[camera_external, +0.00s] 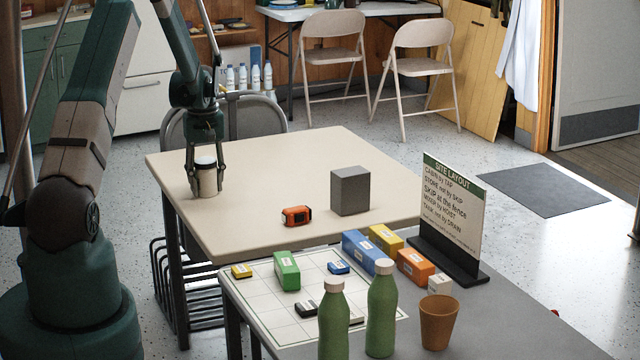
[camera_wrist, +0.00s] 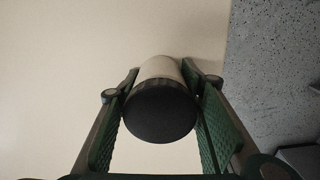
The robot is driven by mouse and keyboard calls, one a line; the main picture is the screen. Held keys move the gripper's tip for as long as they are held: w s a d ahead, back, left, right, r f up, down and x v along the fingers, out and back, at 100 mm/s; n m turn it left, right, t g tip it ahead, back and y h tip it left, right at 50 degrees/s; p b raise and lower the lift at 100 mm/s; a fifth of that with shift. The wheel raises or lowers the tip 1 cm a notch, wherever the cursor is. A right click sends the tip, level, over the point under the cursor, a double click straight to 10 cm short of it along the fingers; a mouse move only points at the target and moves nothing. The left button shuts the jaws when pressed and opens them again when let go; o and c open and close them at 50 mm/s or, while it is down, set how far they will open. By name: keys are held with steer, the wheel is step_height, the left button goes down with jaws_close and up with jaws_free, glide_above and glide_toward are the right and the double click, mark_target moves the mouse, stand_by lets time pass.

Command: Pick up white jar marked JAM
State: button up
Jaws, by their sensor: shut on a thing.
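A small pale jar (camera_external: 207,181) stands upright near the left corner of the beige table, between the fingers of my gripper (camera_external: 207,178). Its lid looks white on top in the external view. In the wrist view the jar (camera_wrist: 160,69) has a pale body and a dark-looking lid facing the camera. My gripper (camera_wrist: 161,105) is shut on the jar from above, one green finger pad on each side. No marking on the jar is readable, so I cannot tell if it says JAM. The jar's base appears at or very near the table top.
The beige table (camera_external: 270,180) also bears a grey block (camera_external: 350,191) and an orange tape measure (camera_external: 297,216). A grey table in front holds green bottles (camera_external: 381,310), a brown cup (camera_external: 438,322), coloured blocks and a sign (camera_external: 450,210). The table's left edge is close to the jar.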

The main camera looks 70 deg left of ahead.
mark_target(205, 160)
steer(key=shift+r, duration=0.15)
steer(key=shift+o, duration=0.2)
step_height(205, 160, up, 10)
steer(key=shift+f+p, duration=0.15)
steer(key=shift+p, duration=0.45)
